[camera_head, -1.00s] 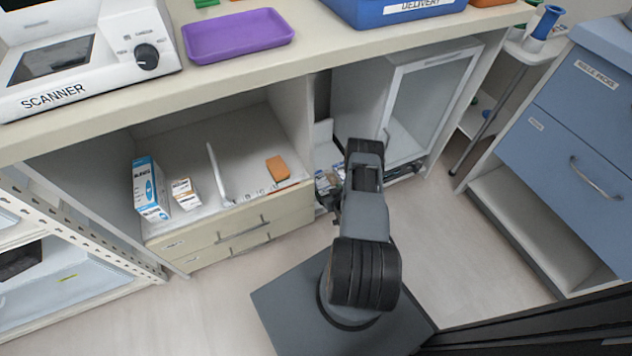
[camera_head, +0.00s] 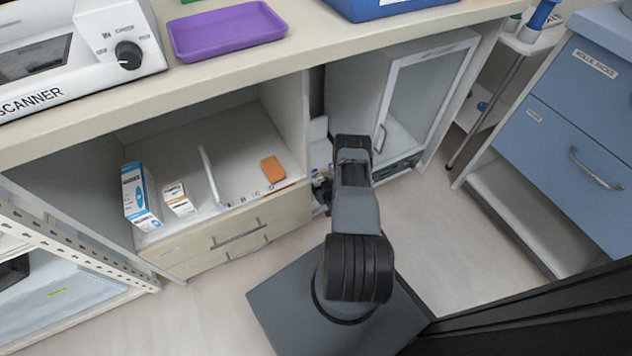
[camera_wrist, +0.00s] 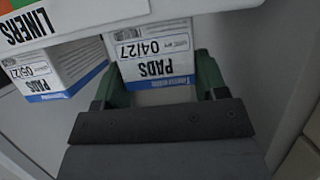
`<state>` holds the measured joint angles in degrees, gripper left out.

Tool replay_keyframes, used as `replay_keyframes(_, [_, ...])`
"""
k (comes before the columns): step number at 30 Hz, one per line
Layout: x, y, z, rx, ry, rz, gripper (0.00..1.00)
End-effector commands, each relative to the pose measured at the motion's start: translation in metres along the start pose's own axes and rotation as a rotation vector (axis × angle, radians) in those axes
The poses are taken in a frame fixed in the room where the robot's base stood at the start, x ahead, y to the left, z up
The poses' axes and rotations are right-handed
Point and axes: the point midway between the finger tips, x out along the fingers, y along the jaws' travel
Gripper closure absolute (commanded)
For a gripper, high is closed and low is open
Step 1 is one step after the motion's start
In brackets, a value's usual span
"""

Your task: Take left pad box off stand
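In the wrist view a white box (camera_wrist: 155,62) with a blue band, marked PADS and 04/27, appears upside down. The green fingers of my gripper (camera_wrist: 160,88) stand on either side of it, close against its sides; whether they press on it I cannot tell. A similar white and blue box (camera_wrist: 50,75), marked 05/27, is to its left, partly covered by a box marked LINERS (camera_wrist: 70,18). I cannot make out the stand. In the head view my arm reaches into the middle compartment under the counter, hiding my gripper and most things there.
A glass-doored cabinet (camera_head: 425,100) stands right of the arm. A purple tray (camera_head: 228,32) lies on the counter. Blue drawers (camera_head: 570,140) stand at right.

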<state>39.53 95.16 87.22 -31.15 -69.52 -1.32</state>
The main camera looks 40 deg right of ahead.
Motion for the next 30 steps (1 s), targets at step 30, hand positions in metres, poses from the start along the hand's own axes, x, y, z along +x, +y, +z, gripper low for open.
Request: replay_keyframes(30, [-0.016,-0.004,-0.038,-0.002,0.000,-0.006,0.64])
